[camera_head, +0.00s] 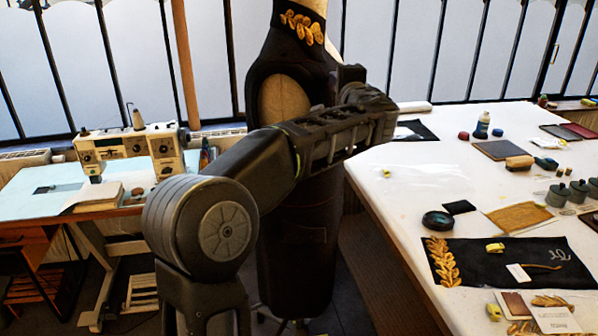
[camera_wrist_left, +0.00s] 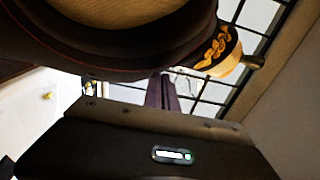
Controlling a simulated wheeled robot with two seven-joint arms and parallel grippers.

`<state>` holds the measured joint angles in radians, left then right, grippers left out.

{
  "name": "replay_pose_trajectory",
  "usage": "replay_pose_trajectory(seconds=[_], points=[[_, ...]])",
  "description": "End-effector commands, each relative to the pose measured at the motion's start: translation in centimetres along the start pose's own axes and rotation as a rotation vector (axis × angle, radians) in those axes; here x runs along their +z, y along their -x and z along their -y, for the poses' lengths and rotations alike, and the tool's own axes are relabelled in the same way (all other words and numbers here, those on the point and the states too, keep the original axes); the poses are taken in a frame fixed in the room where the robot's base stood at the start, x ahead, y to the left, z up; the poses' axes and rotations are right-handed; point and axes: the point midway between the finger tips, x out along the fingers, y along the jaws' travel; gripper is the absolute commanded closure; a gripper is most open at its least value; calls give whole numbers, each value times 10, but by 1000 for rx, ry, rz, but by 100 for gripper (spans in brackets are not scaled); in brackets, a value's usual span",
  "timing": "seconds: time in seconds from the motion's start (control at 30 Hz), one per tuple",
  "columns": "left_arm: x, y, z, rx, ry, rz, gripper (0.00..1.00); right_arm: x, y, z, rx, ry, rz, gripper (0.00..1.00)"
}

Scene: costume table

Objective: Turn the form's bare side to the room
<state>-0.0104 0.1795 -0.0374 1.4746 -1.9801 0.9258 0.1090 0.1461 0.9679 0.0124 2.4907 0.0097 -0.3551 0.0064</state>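The dress form stands upright in the middle of the head view, wearing a dark sleeveless garment (camera_head: 300,225) with gold leaves on its collar (camera_head: 302,27). A bare tan patch of the form (camera_head: 284,98) shows at the armhole. My left arm crosses in front of the form, and my left gripper (camera_head: 368,103) is at its right side, by the table. Its fingers cannot be made out. In the left wrist view the garment (camera_wrist_left: 95,50) fills the upper left, very close, with the gold-leaf collar (camera_wrist_left: 216,46) beyond. Contact cannot be told. My right gripper is out of view.
A white work table (camera_head: 385,230) at right holds a black panel with gold leaves (camera_head: 490,262), a dark round tin (camera_head: 437,220), several grey pots and cloth pieces. A sewing machine (camera_head: 130,150) stands on a pale blue table (camera_head: 40,190) at left. Barred windows are behind.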

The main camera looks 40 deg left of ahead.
Motion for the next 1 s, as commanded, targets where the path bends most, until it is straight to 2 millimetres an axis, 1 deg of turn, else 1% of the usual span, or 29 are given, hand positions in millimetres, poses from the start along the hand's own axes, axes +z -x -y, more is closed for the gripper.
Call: replay_pose_trajectory(seconds=[0.03,0.17,0.3,0.43,0.73,0.83,0.93,1.0], points=[[8,-1,-3,-3,3,-4,100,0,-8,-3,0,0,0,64],[26,-1,-7,-5,4,-62,100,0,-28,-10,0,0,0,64],[50,-1,-4,-4,3,-152,100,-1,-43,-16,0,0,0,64],[62,-1,-2,-2,1,-211,100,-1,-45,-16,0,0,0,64],[61,0,0,-2,-2,-228,100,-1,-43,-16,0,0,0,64],[64,-1,0,-2,-2,-236,100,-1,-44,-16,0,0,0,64],[74,-4,-1,0,-1,-268,100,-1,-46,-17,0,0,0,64],[86,-6,-1,-3,0,-303,100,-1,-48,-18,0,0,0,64]])
